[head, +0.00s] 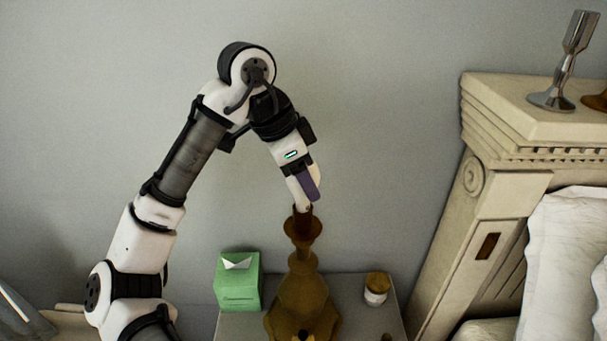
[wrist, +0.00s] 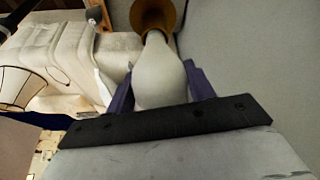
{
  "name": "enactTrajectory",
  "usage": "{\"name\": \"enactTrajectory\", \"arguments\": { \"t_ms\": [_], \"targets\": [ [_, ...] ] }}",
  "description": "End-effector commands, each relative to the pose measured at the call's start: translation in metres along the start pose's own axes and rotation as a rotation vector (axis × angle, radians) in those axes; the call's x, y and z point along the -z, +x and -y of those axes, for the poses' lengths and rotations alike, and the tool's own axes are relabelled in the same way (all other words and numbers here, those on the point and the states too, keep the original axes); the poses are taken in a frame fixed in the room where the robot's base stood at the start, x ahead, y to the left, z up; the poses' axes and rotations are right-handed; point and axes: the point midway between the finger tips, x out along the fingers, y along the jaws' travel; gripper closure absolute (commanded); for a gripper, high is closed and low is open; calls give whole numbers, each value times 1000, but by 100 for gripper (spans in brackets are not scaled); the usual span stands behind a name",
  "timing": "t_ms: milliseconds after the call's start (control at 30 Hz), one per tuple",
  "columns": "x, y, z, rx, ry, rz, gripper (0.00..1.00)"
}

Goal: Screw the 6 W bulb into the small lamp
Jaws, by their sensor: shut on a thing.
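A white bulb (wrist: 160,75) sits between the purple fingers of my gripper (head: 306,188), which is shut on it. In the head view the bulb (head: 297,192) points down, its narrow end at the top of the brown lamp (head: 302,295). In the wrist view its narrow end meets the lamp's brown socket (wrist: 153,14). The bulb's base is hidden there, so I cannot tell how deep it sits. No wattage mark is readable. The lamp stands upright on a grey nightstand (head: 238,325), without a shade.
A green tissue box (head: 238,290) stands left of the lamp, and a small jar (head: 376,289) stands to its right. The carved bed headboard (head: 455,230) rises at the right, with a metal candlestick (head: 566,65) on top. A shaded lamp (wrist: 18,88) shows in the wrist view.

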Motion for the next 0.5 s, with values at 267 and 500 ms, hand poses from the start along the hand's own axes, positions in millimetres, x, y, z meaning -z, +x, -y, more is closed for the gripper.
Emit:
{"name": "enactTrajectory", "arguments": {
  "t_ms": [267,500],
  "targets": [
    [0,0,0,-62,150,0,70],
    [0,0,0,-67,161,1,70]
  ]
}}
